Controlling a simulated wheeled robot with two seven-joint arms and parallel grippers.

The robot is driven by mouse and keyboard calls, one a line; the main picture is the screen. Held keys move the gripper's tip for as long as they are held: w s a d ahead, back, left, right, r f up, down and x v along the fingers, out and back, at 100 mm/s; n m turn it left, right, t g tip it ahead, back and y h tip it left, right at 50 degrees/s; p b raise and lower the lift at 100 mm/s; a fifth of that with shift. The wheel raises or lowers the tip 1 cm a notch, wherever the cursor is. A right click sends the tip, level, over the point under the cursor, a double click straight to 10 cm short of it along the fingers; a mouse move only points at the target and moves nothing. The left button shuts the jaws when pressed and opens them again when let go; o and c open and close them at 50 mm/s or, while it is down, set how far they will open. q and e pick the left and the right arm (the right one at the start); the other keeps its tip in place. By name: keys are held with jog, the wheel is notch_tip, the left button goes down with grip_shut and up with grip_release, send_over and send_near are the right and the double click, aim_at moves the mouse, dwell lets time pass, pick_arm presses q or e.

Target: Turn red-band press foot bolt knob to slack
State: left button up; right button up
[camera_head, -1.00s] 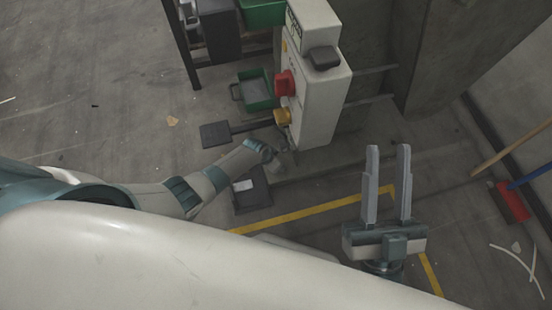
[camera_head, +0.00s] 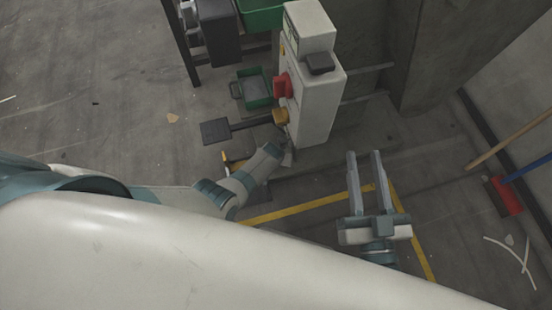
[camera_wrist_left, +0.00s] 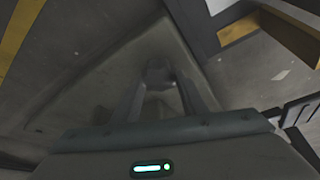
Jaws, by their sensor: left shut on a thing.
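The white press box (camera_head: 318,105) stands upper middle in the head view, with a red button (camera_head: 283,85) and a yellow part (camera_head: 280,116) on its left side. I cannot make out a red band. My left arm reaches to its foot, and my left gripper (camera_head: 287,158) is mostly hidden behind the wrist there. In the left wrist view, the left gripper's fingers (camera_wrist_left: 158,85) close on a small dark knob (camera_wrist_left: 158,70) near the floor; its turn position cannot be told. My right gripper (camera_head: 366,170) is open and empty over the floor, right of the press.
A dark pedal (camera_head: 215,130) juts left from the press. A green bin (camera_head: 258,90) and a dark rack stand behind it. A concrete pillar (camera_head: 435,55) is at the right. Yellow tape (camera_head: 310,205) crosses the floor.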

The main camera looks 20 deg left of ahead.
dwell(0.4)
pick_arm(q)
jog(key=o, duration=1)
jog(key=shift+o, duration=0.2)
jog(key=shift+r, duration=0.1)
jog(key=p+v, duration=0.2)
jog(key=shift+s+r, duration=0.1)
jog(key=shift+r, duration=0.2)
pick_arm(e)
jog(key=s+d+f+g+h+p, duration=0.1)
jog(key=s+d+f+g, duration=0.1)
jog(key=f+g, duration=0.3)
jog(key=s+d+f+g+h+p, duration=0.1)
jog(key=d+f+g+h, duration=0.15)
jog(key=f, duration=0.45)
pick_arm(q)
jog(key=p+v, duration=0.5)
jog(key=v, duration=0.9)
jog(key=shift+r+p, duration=0.3)
pick_arm(e)
jog(key=s+d+f+g+h, duration=0.2)
jog(key=s+d+f+g, duration=0.2)
jog(key=s+d+g, duration=0.2)
jog(key=shift+m, duration=0.4)
